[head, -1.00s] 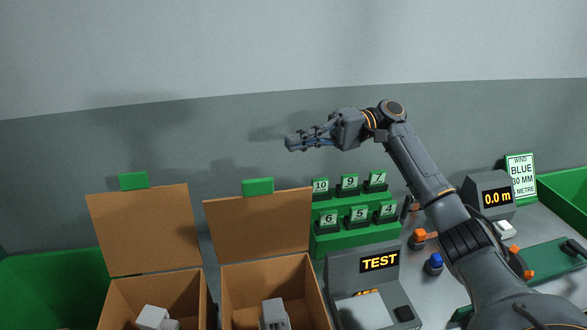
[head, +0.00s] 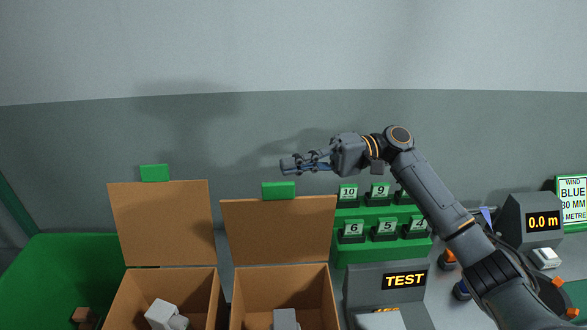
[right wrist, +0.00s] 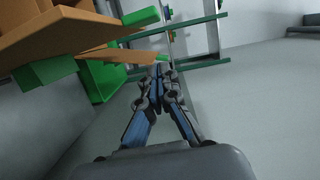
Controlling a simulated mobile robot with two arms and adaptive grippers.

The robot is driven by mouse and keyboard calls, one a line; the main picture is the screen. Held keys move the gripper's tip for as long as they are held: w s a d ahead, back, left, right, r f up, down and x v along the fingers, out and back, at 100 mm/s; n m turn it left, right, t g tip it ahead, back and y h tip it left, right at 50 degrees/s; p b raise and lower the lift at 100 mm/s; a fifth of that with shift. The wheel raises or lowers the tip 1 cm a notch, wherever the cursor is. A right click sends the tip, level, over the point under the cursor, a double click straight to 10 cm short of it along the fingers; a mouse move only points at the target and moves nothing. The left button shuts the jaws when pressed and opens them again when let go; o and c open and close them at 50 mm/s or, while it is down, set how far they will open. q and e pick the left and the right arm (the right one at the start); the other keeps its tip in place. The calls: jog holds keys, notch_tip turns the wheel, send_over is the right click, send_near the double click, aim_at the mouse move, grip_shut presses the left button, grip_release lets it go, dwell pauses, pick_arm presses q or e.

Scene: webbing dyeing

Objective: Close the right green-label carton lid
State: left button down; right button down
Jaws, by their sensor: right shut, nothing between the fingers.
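The right carton (head: 239,298) is an open brown box with a grey-white item inside. Its lid (head: 278,230) stands upright at the back, with a green label (head: 278,190) on its top edge. My right gripper (head: 284,166) is shut and empty, above and just behind the right lid's top edge, apart from it. In the right wrist view, its fingers (right wrist: 158,72) are together, with brown lid panels and green labels to the left. The left carton (head: 125,303) also has its lid (head: 163,224) upright with a green label (head: 154,173). My left gripper is not in view.
A green rack (head: 350,252) with numbered tags stands right of the right lid. A TEST device (head: 365,283) sits before it. A 0.0 m display unit (head: 514,222) and a sign (head: 573,200) are further right. A green bin (head: 62,260) is at the left.

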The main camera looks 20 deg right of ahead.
jog(key=s, duration=0.1)
jog(key=s+a+p, duration=0.1)
jog(key=s, duration=0.2)
jog(key=shift+a+f+p, duration=0.15)
jog(key=shift+a+p, duration=0.2)
jog(key=shift+a, duration=0.05)
jog(key=shift+w, duration=0.15)
